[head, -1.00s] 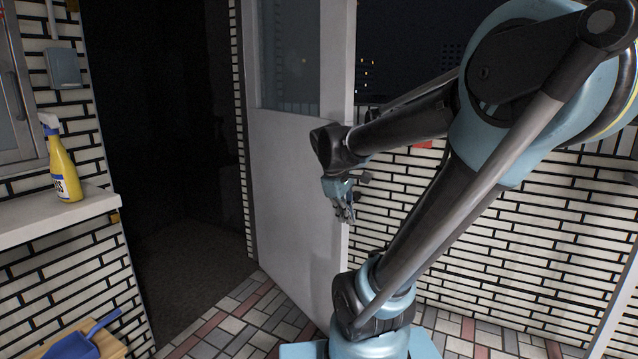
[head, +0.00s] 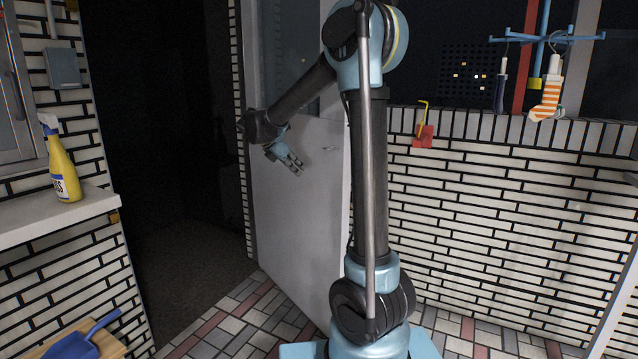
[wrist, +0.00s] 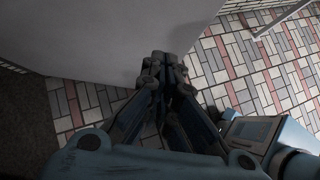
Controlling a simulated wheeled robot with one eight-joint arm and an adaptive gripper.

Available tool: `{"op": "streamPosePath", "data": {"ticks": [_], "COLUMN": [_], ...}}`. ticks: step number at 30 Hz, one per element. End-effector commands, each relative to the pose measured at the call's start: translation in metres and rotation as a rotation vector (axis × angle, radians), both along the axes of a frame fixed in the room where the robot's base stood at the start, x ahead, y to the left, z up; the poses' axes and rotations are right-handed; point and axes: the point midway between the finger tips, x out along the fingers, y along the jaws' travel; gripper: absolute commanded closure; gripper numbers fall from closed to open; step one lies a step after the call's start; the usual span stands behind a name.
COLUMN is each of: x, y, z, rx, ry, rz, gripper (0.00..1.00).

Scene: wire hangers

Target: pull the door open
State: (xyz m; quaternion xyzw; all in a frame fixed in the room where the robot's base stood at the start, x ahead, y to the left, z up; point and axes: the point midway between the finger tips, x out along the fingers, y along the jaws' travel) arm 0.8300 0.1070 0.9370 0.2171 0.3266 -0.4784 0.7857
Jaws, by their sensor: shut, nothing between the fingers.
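The white door (head: 295,220) with a glass upper pane stands swung open in the middle of the head view, beside a dark doorway. A small lever-like mark (head: 330,148) near its right edge may be the handle. My gripper (head: 295,167) is in front of the door's panel, left of that mark, with its fingers close together and empty. In the wrist view my gripper (wrist: 162,65) points along the pale door panel (wrist: 100,35) above the tiled floor. I cannot tell whether the fingers touch the door.
The dark doorway (head: 170,150) is open at left. A yellow spray bottle (head: 63,170) stands on a white ledge (head: 60,218). A blue dustpan (head: 75,345) lies at lower left. A brick wall (head: 500,220) fills the right, with a hanging rack (head: 545,40) above.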

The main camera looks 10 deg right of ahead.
Motion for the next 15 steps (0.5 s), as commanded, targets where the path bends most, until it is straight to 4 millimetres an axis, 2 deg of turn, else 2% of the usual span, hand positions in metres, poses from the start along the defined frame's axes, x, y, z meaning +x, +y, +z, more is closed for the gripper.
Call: {"op": "streamPosePath", "data": {"ticks": [3, 6, 15], "x": [0.008, 0.011, 0.026], "y": [0.007, 0.006, -0.021], "z": [-0.001, -0.004, -0.033], "rx": [-0.026, -0.033, -0.032], "ry": [0.013, 0.018, 0.018], "rz": [0.030, 0.038, 0.034], "gripper": [1.00, 1.00, 1.00]}}
